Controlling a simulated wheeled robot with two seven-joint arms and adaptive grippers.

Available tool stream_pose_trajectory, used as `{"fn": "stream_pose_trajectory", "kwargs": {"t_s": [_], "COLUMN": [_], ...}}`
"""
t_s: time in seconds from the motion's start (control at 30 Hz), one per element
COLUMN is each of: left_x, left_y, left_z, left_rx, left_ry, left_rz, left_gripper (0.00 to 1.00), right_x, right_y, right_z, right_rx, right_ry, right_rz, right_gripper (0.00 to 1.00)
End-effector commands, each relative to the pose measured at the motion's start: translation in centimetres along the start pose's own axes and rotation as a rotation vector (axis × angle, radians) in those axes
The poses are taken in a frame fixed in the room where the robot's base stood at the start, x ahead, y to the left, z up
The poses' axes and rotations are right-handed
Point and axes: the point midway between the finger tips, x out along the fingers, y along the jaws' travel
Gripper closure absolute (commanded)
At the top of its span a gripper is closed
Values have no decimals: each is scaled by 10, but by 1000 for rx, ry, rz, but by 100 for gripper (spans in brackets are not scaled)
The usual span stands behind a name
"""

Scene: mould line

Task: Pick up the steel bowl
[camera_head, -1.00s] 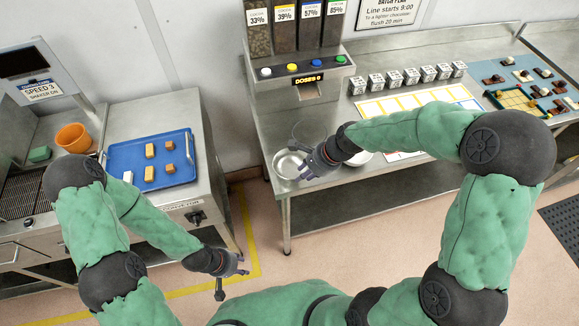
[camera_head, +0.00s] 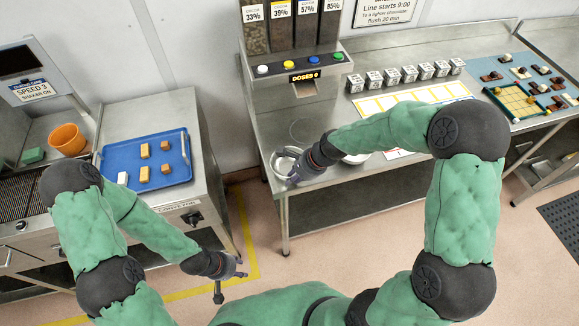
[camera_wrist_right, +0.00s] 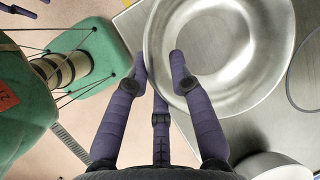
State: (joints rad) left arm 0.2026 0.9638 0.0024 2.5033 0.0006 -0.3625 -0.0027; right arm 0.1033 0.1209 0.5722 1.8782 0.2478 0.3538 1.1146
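The steel bowl (camera_head: 279,165) stands at the front left corner of the steel bench, below the dispenser. It fills the upper right of the right wrist view (camera_wrist_right: 262,75). My right gripper (camera_head: 293,177) is at the bowl's near side and hides part of it. In the right wrist view the right gripper (camera_wrist_right: 159,64) has its fingers apart, one over the bowl's inside and one just outside the rim. Nothing is held; I cannot tell whether a finger touches the wall. My left gripper (camera_head: 236,274) is empty, fingers spread, over the floor.
A second pale bowl (camera_head: 357,158) stands behind my right forearm. The dispenser (camera_head: 296,66) rises behind the steel bowl. On the left are a blue tray (camera_head: 117,178) with several blocks and an orange bucket (camera_head: 67,139). Floor lies open between the benches.

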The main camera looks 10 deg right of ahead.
Motion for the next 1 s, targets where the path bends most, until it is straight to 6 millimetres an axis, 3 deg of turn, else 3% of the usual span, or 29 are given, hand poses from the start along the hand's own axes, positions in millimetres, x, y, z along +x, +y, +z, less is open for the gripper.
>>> {"fn": "stream_pose_trajectory", "kwargs": {"t_s": [0.67, 0.87, 1.0], "left_x": [-4, -16, -23], "left_y": [2, 6, 8], "left_z": [0, 1, 1], "left_rx": [0, 0, 0], "left_ry": [0, 0, 0], "left_rz": [0, 0, 0], "left_gripper": [60, 60, 60], "right_x": [-8, -34, -67], "right_y": [-2, -9, 5], "right_z": [4, 14, 19], "right_rx": [0, -2, 1], "right_ry": [0, 0, 1], "right_rz": [0, -3, -6], "right_gripper": [100, 100, 100]}}
